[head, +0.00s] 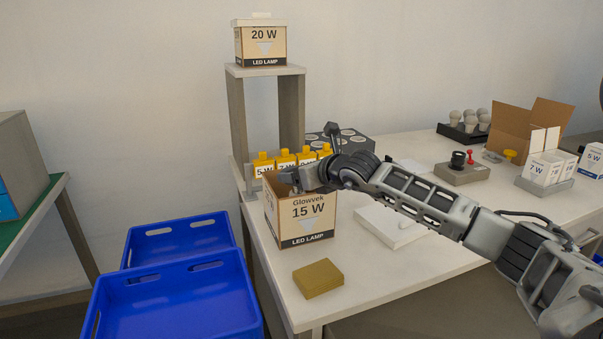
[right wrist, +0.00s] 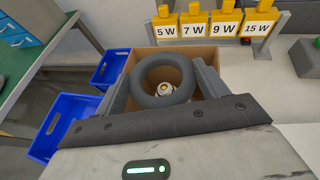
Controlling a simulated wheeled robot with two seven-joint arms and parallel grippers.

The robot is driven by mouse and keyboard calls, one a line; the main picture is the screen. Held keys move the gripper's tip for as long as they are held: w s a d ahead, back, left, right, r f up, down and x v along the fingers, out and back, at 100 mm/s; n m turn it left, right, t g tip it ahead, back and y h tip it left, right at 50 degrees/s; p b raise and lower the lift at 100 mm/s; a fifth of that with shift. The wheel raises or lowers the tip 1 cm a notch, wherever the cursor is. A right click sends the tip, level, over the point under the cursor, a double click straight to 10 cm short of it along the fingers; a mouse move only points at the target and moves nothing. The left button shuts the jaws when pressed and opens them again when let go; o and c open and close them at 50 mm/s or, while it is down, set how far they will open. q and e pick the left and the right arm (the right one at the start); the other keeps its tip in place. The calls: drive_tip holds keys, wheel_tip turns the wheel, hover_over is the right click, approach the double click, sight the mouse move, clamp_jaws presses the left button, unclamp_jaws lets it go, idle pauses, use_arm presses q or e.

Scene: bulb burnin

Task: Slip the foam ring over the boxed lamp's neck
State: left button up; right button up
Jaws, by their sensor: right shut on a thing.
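The Glowvek 15 W box (head: 302,225) stands open-topped near the front left corner of the white table. My right gripper (head: 298,180) points down into its top. In the right wrist view, my right gripper (right wrist: 163,84) is shut on the grey foam ring (right wrist: 139,84), with one finger on each side of it. The ring lies within the box's opening. The boxed lamp (right wrist: 166,89) shows through the ring's hole, its round metal end up and a little below the hole's middle. I cannot tell whether the ring touches the lamp. My left gripper is in neither view.
A tan block (head: 318,278) lies in front of the box. Yellow-topped wattage markers (head: 285,162) and a stand (head: 236,120) with a 20 W box (head: 262,46) are behind. A white flat case (head: 395,227) is at right. Blue crates (head: 180,300) stand left of the table.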

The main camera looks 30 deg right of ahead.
drive_tip(key=shift+f, duration=0.55)
drive_tip(key=shift+f+b, duration=0.8)
drive_tip(key=shift+b, duration=0.4)
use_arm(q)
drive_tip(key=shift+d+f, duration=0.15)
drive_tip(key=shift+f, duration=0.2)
use_arm(e)
drive_tip(key=o, duration=1)
use_arm(q)
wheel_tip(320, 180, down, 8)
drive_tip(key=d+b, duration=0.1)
drive_tip(key=b, duration=0.7)
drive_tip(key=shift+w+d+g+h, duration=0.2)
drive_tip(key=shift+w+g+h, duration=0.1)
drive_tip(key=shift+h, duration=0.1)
use_arm(e)
drive_tip(key=v, duration=1.6)
drive_tip(key=shift+d+r, duration=0.1)
drive_tip(key=shift+r, duration=0.05)
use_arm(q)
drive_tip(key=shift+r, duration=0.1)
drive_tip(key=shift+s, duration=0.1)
